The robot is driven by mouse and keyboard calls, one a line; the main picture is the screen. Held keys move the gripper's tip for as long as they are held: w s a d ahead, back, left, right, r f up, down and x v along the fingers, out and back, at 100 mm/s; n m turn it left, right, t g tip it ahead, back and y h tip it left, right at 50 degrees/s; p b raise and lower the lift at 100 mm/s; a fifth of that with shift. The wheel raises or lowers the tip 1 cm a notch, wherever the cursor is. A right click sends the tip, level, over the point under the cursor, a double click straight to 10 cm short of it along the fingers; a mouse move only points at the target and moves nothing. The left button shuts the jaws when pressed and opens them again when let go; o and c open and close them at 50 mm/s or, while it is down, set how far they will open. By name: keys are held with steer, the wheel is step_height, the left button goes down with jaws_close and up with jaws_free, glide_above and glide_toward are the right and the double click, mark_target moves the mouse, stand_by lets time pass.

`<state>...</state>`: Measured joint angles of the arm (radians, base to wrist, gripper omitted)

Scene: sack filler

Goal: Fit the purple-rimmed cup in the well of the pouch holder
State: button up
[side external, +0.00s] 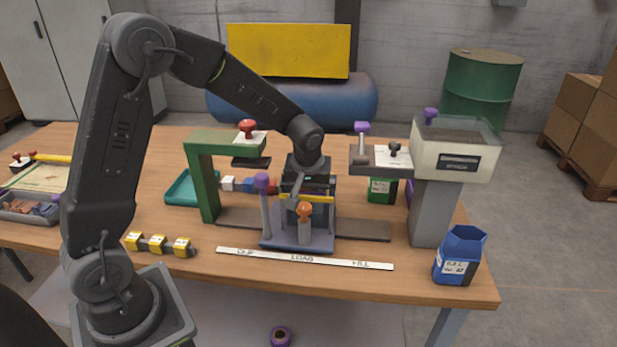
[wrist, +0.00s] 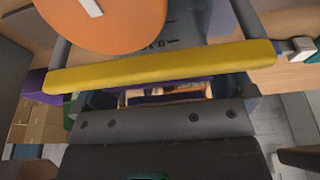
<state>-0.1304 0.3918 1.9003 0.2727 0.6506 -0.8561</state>
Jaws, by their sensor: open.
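The pouch holder (side external: 280,241) is a blue-grey sled on a dark rail in the middle of the table. It carries a purple-knobbed post, an orange-knobbed post and a dark, partly see-through body with a yellow bar. My gripper (side external: 306,188) is open and low over this body; the holder hides part of it. In the wrist view the yellow bar (wrist: 165,66) crosses close up, with an orange knob above. Thin purple strips (wrist: 170,97) show below the bar; I cannot tell whether they are the cup's rim. The well is not clearly visible.
A green clip stand (side external: 203,178) is left of the holder and a filler with a clear hopper (side external: 452,150) right. A blue pouch (side external: 459,256) stands at the front right. Yellow blocks (side external: 157,244) lie front left. A purple ring-like thing (side external: 281,328) is low before the table.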

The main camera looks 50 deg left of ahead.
steer(key=v, duration=1.2)
steer(key=s+d+r+m+t+h, duration=0.1)
steer(key=s+d+r+m, duration=0.1)
steer(key=s, duration=0.8)
steer(key=s+d+r+m+t+h, duration=0.1)
steer(key=s+d+m+t, duration=0.1)
steer(key=s+d+m, duration=0.2)
steer(key=s+m, duration=0.3)
steer(key=s, duration=0.3)
steer(key=shift+s+d+r, duration=0.2)
steer(key=shift+s+r, duration=0.15)
steer(key=shift+s, duration=0.05)
